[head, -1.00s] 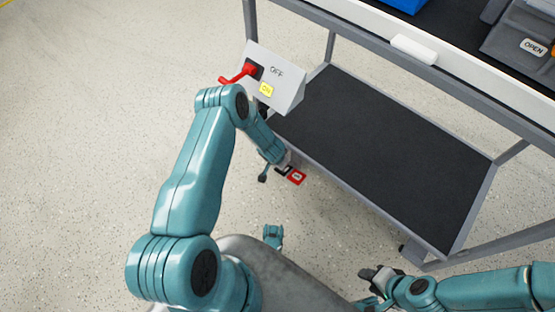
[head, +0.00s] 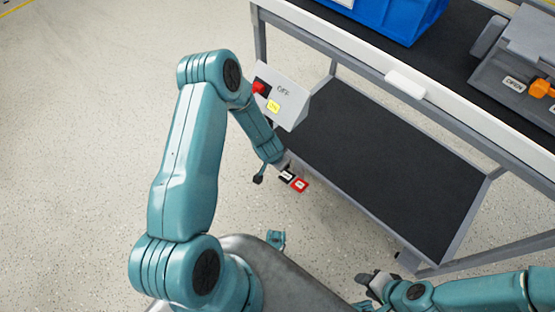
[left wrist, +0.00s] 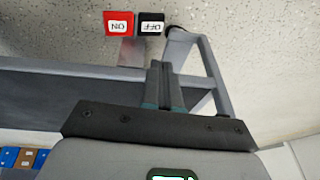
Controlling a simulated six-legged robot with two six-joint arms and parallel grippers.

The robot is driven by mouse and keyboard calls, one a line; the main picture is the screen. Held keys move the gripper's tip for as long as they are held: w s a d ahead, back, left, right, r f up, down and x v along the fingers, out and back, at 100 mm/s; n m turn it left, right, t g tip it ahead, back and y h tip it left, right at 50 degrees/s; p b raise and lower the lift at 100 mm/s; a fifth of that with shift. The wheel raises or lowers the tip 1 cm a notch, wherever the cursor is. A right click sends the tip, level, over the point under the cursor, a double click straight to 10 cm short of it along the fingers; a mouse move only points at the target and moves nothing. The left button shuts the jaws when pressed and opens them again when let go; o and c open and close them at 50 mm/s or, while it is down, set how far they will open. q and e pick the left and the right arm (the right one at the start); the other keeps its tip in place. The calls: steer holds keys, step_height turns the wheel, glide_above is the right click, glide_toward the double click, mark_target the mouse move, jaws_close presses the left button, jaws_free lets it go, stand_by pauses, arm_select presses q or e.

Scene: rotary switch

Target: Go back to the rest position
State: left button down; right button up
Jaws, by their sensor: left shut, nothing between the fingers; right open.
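The rotary switch is a pale slanted box (head: 294,106) with an OFF label and a yellow label, at the left end of the cart. My left arm bends down in front of the switch. Its gripper shows in the left wrist view (left wrist: 162,70), shut and empty, apart from the switch; in the head view its fingertips are hard to make out. My right gripper (head: 366,279) is low near the bottom edge, open and empty, below the cart's lower shelf.
A red ON block (left wrist: 118,23) and black OFF block (left wrist: 151,23) sit just beyond the left fingers. The cart has a dark lower shelf (head: 385,165) and grey frame. A blue crate (head: 400,18) and grey device (head: 515,65) stand on top. Floor at left is clear.

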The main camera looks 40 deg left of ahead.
arm_select(q)
steer(key=shift+d, duration=0.1)
stand_by(0.4)
steer(key=s+d+r+m+h, duration=0.2)
steer(key=d+m, duration=0.1)
steer(key=d, duration=0.6)
steer(key=s+d+r+n+g+h, duration=0.1)
steer(key=s+d+r+n+g, duration=0.15)
steer(key=s+d, duration=0.35)
steer(key=s+d+r+n+g+h, duration=0.1)
steer(key=s+d+n+h, duration=0.2)
steer(key=s, duration=0.6)
step_height(320, 180, up, 25)
steer(key=y+p, duration=0.1)
steer(key=p, duration=2.4)
steer(key=shift+w+d, duration=0.15)
steer(key=shift+d, duration=0.25)
steer(key=shift+f+n+t, duration=0.1)
steer(key=shift+n+t, duration=0.15)
